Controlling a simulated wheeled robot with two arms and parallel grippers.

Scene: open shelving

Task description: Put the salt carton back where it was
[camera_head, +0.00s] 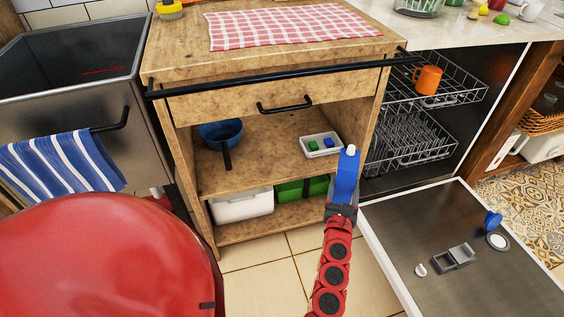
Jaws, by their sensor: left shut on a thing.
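The salt carton looks like the blue upright box (346,178) with a white top, in the head view right of centre. My left gripper (342,208) is shut around its lower part and holds it in front of the right side of the open shelf unit (262,148). The carton's base is hidden by the gripper. The carton overlaps the right edge of the shelf opening in the picture; I cannot tell how far it is from the shelf. My right gripper is not in view.
Below stand a white bin (243,206) and a green bin (301,188). An open dishwasher door (470,290) lies at right.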

